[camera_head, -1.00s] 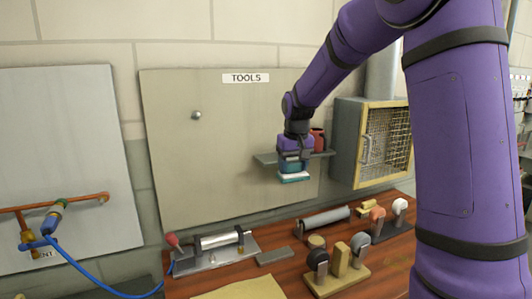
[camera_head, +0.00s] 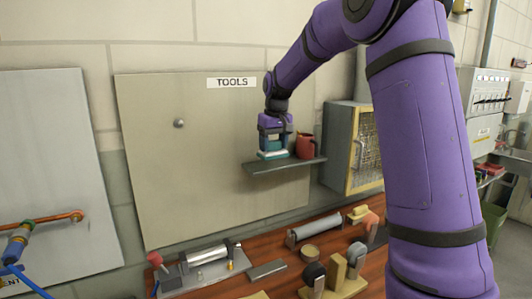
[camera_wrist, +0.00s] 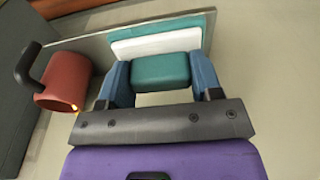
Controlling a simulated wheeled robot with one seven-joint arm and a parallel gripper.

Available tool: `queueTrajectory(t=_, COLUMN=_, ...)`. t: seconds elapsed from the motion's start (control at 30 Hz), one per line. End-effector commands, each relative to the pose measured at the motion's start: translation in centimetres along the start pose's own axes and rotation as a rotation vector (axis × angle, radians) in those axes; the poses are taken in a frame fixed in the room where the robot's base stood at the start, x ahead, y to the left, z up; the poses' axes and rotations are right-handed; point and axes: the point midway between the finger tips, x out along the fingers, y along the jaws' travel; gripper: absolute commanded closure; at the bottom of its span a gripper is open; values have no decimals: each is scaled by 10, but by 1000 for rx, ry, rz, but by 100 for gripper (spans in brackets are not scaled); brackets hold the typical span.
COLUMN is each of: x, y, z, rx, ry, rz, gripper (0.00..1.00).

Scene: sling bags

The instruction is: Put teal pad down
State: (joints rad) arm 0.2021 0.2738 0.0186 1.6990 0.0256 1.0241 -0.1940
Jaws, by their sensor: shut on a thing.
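The teal pad (camera_head: 272,155) has a teal top block, a white layer and a teal base. My gripper (camera_head: 273,140) is shut on its top block from above. In the wrist view the pad (camera_wrist: 160,70) sits between the two blue fingers of my gripper (camera_wrist: 162,85). The pad is at the left part of the grey shelf (camera_head: 285,166) on the tool board. Its base appears at the shelf surface, but I cannot tell whether it bears on it. The shelf's edge also shows in the wrist view (camera_wrist: 95,45).
A red mug (camera_head: 306,147) stands on the shelf just right of the pad; it also shows in the wrist view (camera_wrist: 65,82). A mesh-door cabinet (camera_head: 350,148) is right of the shelf. The wooden bench (camera_head: 250,289) below holds several tools.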

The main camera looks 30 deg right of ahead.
Motion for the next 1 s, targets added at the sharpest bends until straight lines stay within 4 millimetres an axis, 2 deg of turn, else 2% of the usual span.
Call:
queueTrajectory(t=0.03, x=3, y=0, z=-10, rx=0, ry=0, rz=0, gripper=63)
queueTrajectory(t=0.13, x=6, y=-1, z=-24, rx=1, ry=1, rz=0, gripper=63)
queueTrajectory(t=0.43, x=11, y=-2, z=-42, rx=0, ry=1, rz=0, gripper=63)
queueTrajectory(t=0.7, x=44, y=-2, z=-37, rx=1, ry=-1, rz=0, gripper=63)
queueTrajectory(t=1.0, x=46, y=-2, z=-37, rx=1, ry=1, rz=0, gripper=63)
